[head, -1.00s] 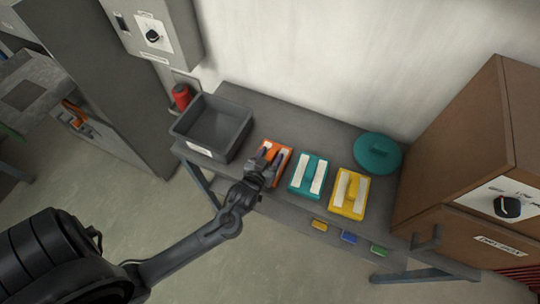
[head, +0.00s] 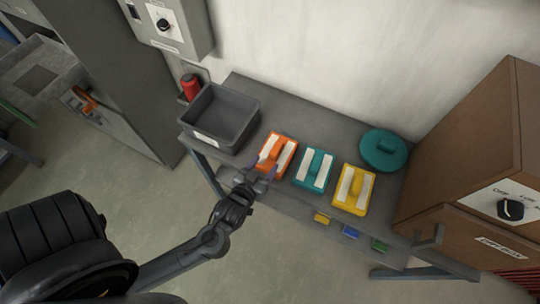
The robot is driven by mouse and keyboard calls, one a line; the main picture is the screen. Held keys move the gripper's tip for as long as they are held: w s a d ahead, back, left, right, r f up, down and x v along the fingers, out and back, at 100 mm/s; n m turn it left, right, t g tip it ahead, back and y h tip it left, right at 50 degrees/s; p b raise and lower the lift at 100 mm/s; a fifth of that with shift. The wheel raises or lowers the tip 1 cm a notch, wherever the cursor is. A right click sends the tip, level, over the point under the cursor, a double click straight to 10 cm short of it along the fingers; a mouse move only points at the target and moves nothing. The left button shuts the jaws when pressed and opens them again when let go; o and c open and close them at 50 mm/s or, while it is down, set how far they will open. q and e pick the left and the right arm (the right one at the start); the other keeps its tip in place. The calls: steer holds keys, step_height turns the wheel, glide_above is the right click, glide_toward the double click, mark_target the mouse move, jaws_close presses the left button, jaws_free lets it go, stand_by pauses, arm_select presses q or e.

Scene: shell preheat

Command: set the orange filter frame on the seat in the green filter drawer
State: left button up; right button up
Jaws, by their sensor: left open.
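The orange filter frame (head: 290,157) lies flat on the grey bench, leftmost in a row of three similar frames. It has pale strips and a raised orange grip in the middle. My left gripper (head: 262,175) is open and empty at the frame's near edge, its fingers pointing toward it. I cannot tell whether the fingertips touch it. No seat is visible. My right gripper is not in view.
A teal frame (head: 314,170) and a yellow frame (head: 354,189) lie to the right. A grey bin (head: 222,117) stands left, a round teal lid (head: 384,151) behind. A brown cabinet (head: 460,150) bounds the right. Yellow (head: 322,217) and blue (head: 351,232) tabs sit below.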

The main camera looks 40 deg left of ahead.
arm_select(q)
steer(key=s+d+m+g+h, duration=0.3)
steer(key=s+d+g+h, duration=0.1)
steer(key=d+g, duration=0.1)
steer(key=shift+s+d+f+h, duration=0.15)
steer(key=shift+s+d+h, duration=0.15)
steer(key=shift+s+h, duration=0.1)
steer(key=shift+o, duration=0.8)
steer(key=s+m+g, duration=0.2)
steer(key=s+g, duration=0.2)
steer(key=s, duration=0.2)
steer(key=shift+d+r+g, duration=0.2)
steer(key=shift+r+g, duration=0.1)
steer(key=shift+r, duration=0.15)
steer(key=o, duration=0.5)
steer(key=shift+s+a+r+m+g, duration=0.15)
steer(key=shift+s+m+g, duration=0.15)
steer(key=shift+s, duration=0.4)
